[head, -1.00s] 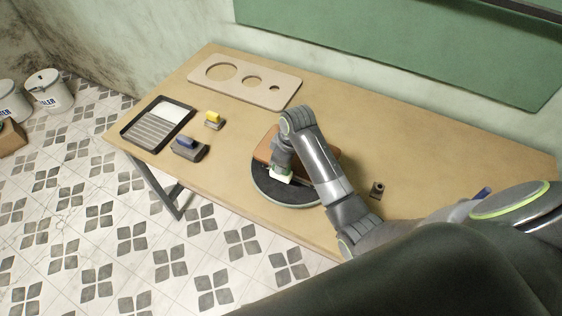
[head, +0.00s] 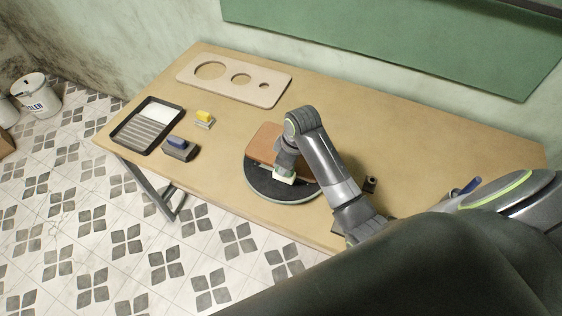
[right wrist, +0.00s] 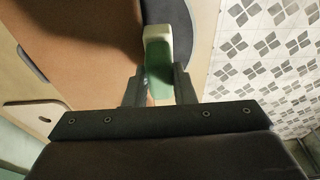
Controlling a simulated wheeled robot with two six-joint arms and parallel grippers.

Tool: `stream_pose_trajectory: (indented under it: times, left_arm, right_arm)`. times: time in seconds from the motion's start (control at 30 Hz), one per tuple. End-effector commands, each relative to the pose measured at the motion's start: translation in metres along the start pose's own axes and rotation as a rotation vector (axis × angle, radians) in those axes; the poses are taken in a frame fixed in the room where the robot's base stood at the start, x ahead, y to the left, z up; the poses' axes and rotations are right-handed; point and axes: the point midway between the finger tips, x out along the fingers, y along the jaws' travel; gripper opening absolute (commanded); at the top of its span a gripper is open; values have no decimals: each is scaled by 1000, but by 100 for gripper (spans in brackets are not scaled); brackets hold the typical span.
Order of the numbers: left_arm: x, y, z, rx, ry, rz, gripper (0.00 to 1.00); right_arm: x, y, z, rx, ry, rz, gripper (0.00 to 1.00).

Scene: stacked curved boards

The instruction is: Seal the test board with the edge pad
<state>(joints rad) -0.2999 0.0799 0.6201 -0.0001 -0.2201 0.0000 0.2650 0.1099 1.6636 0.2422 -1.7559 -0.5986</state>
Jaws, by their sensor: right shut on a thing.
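The test board (head: 265,142), reddish brown, lies on a dark round turntable (head: 257,183). It also shows in the right wrist view (right wrist: 75,45). My right gripper (head: 287,170) is over the board's near edge and hides part of it. It is shut on a white and green block, the edge pad (head: 283,179), which also shows between the fingers in the right wrist view (right wrist: 158,55). The pad is at the board's near edge; I cannot tell whether they touch. My left gripper is not in view.
A black tray (head: 178,108) with a ribbed floor, a blue-topped block (head: 180,149) and a yellow-topped block (head: 204,119) are at left. A beige plate with three holes (head: 225,75) lies at the back. A small dark part (head: 370,185) sits right of my arm. The table's back right is clear.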

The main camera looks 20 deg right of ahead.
Motion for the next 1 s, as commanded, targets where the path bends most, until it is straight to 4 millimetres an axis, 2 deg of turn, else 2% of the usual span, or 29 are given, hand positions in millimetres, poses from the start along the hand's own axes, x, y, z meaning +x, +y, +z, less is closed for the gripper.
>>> stream_pose_trajectory:
  times: [0.43,0.77,1.0]
  left_arm:
    - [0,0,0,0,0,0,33]
    - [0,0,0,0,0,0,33]
    - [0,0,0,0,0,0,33]
  right_arm:
    - [-2,1,6,0,0,2,0]
    - [-5,1,24,0,-1,2,0]
    - [-5,1,24,0,0,1,0]
